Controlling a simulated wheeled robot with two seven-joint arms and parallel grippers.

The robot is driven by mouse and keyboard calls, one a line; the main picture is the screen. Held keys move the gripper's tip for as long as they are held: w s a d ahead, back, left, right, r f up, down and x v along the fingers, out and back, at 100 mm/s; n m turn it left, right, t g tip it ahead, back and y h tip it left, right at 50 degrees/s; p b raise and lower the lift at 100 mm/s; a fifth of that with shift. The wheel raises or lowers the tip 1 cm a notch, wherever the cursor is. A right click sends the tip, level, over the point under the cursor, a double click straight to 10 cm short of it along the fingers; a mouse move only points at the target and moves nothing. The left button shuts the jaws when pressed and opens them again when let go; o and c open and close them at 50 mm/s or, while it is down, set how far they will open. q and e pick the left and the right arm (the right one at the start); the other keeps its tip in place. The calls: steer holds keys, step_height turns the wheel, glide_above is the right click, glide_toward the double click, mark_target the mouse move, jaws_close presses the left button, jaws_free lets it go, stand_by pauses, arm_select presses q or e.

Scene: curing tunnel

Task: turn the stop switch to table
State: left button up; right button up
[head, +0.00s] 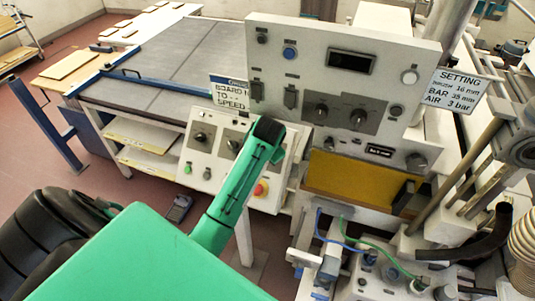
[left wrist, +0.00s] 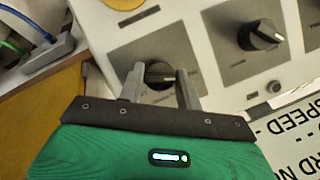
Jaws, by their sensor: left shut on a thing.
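A pale control box (head: 215,150) stands in the middle of the head view, with black rotary knobs, a green button (head: 188,168) and a red stop button (head: 261,189). My left gripper (left wrist: 159,78) has its two grey fingers on either side of a black rotary knob (left wrist: 159,72) with a pale pointer line, and is shut on it. I take this knob to be the stop switch; its label is not readable. In the head view my green left arm (head: 235,190) hides the knob and fingertips. My right gripper is not in view.
Another black knob (left wrist: 261,35) is beside the gripped one in the wrist view. A taller panel (head: 340,80) with a dark display rises behind the box. A dark table (head: 180,60) lies behind to the left. Hoses and a machine crowd the lower right.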

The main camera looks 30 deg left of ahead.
arm_select(q)
steer(key=shift+r, duration=0.1)
steer(key=o, duration=0.9)
steer(key=shift+a, duration=0.1)
steer(key=shift+o, duration=0.2)
steer(key=v, duration=1.3)
steer(key=shift+s+r, duration=0.15)
steer(key=shift+r, duration=0.15)
